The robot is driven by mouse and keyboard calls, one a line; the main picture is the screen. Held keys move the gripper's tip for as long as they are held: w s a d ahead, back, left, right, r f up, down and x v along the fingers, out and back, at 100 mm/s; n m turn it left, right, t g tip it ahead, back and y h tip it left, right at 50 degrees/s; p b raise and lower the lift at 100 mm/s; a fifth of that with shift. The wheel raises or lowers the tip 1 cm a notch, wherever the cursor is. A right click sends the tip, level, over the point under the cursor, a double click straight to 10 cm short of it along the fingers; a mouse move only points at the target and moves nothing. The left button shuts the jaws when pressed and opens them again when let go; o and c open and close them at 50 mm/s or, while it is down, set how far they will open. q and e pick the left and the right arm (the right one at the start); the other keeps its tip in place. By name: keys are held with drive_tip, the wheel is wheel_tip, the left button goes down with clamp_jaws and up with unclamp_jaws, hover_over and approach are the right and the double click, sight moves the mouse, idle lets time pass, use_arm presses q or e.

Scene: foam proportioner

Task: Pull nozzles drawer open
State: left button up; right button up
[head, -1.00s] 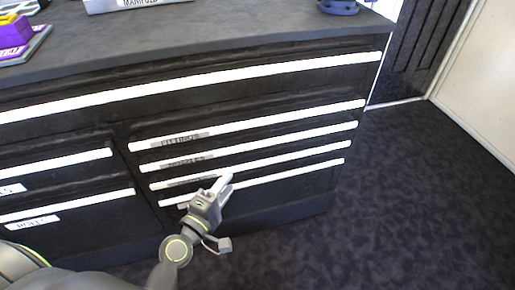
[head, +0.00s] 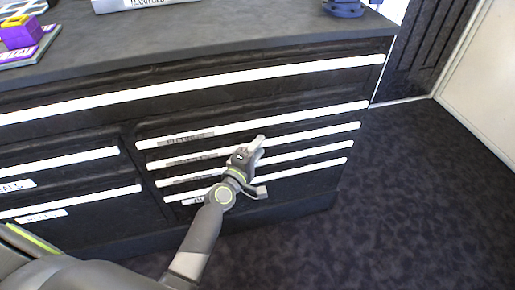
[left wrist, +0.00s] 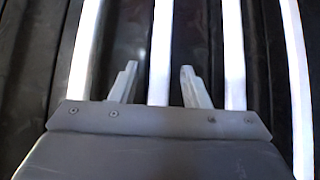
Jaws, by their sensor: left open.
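A black drawer cabinet has a right-hand stack of drawers with long white bar handles. The small grey labels on these drawers are too blurred to read, so I cannot tell which one says nozzles. My left gripper (head: 260,143) is open and empty in front of this stack, with its fingertips by the second handle (head: 313,134) below the full-width top handle. In the left wrist view, the two fingers (left wrist: 159,82) lie on either side of one white handle (left wrist: 161,45). I cannot tell whether they touch it. My right gripper is not in view.
The full-width top handle (head: 200,89) runs above the stack. Drawers with white labels (head: 42,216) are at the left. The dark worktop (head: 230,42) carries a purple and yellow item (head: 20,32) and a dark blue object (head: 343,8). The carpet (head: 420,200) at right is clear.

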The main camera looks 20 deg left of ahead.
use_arm(q)
drive_tip(key=shift+c, duration=0.4)
clamp_jaws()
drive_tip(key=shift+f, duration=0.1)
